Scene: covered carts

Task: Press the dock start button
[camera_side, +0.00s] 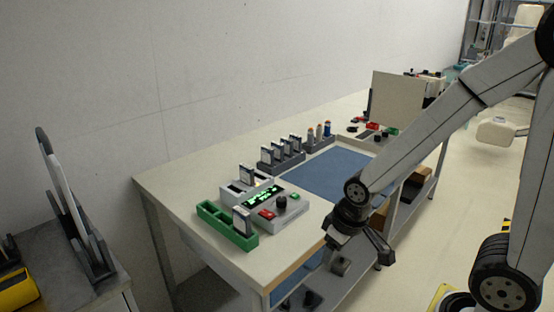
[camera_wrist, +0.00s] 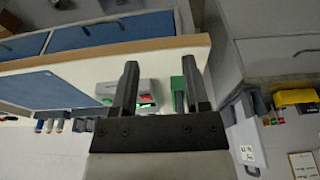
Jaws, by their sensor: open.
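The dock (camera_side: 290,216) is a grey box on the near end of the table, with a lit green display (camera_side: 262,194). It carries a red button (camera_side: 267,214), a black knob (camera_side: 281,202) and a green button (camera_side: 295,196). I cannot read which is the start button. My gripper (camera_side: 360,262) is open and empty, to the right of the dock and apart from it. In the wrist view the dock (camera_wrist: 147,87) shows partly between the fingers of my gripper (camera_wrist: 160,68). The left finger hides part of it; its green button (camera_wrist: 107,101) shows left of that finger.
A green tray (camera_side: 213,220) with an upright card stands left of the dock. A dark rack (camera_side: 267,165) of several cards stands behind, near several small bottles (camera_side: 318,132). A blue mat (camera_side: 335,170) leaves clear room. An upright beige panel (camera_side: 395,98) stands farther back.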

